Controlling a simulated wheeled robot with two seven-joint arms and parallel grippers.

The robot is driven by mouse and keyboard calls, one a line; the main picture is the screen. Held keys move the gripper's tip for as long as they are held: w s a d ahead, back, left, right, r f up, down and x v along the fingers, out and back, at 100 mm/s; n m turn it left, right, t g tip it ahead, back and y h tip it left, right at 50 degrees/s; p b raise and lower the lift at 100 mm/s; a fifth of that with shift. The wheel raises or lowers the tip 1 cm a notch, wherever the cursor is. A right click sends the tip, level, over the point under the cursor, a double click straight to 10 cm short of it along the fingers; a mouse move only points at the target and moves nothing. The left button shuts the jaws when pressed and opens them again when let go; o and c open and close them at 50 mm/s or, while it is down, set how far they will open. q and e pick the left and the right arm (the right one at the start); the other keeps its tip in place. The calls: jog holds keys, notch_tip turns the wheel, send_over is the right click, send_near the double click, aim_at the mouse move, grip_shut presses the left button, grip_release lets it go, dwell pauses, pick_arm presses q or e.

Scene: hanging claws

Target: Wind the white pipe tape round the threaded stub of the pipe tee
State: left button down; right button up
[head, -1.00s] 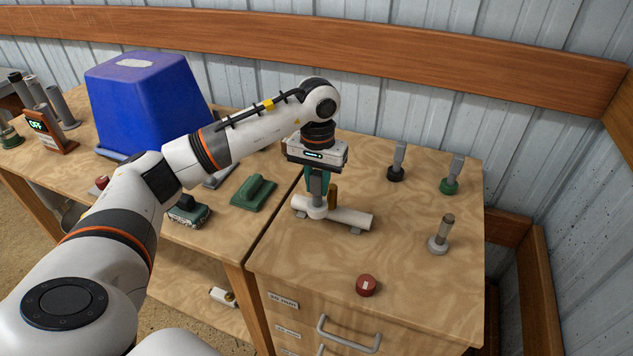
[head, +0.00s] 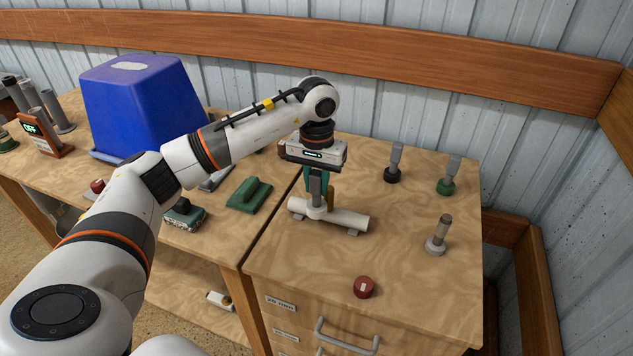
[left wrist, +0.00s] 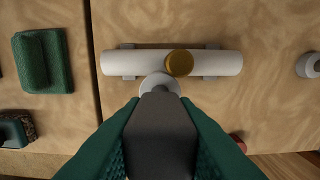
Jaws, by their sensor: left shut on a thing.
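The white pipe tee (head: 348,219) lies on small grey supports on the right-hand worktop. Its brass-coloured stub (left wrist: 179,63) points up from the middle and is partly hidden behind my gripper in the head view. My left gripper (head: 316,184) is shut on the grey handle (left wrist: 162,118) of the white tape roll (head: 316,212). The handle is upright, with the roll at its lower end. In the left wrist view the roll (left wrist: 160,83) is beside the stub, on its near left side; I cannot tell whether they touch. My right gripper is not in view.
Black-based (head: 393,165) and green-based (head: 447,177) handled pieces stand behind right, and a grey-based one (head: 438,236) at the right. A red round piece (head: 364,287) lies near the front edge. A green block (head: 249,194) and blue bin (head: 142,105) are left.

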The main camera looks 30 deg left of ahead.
pick_arm(q)
jog(key=shift+s+a+b, duration=0.25)
jog(key=shift+s, duration=0.7)
jog(key=shift+s+a+b, duration=0.2)
jog(key=shift+s, duration=0.7)
jog(key=shift+d, duration=0.1)
jog(key=w+d+b, duration=0.2)
jog(key=w+d, duration=0.2)
jog(key=d, duration=0.5)
jog(key=w+a, duration=0.3)
jog(key=w, duration=0.7)
jog(key=shift+a, duration=0.25)
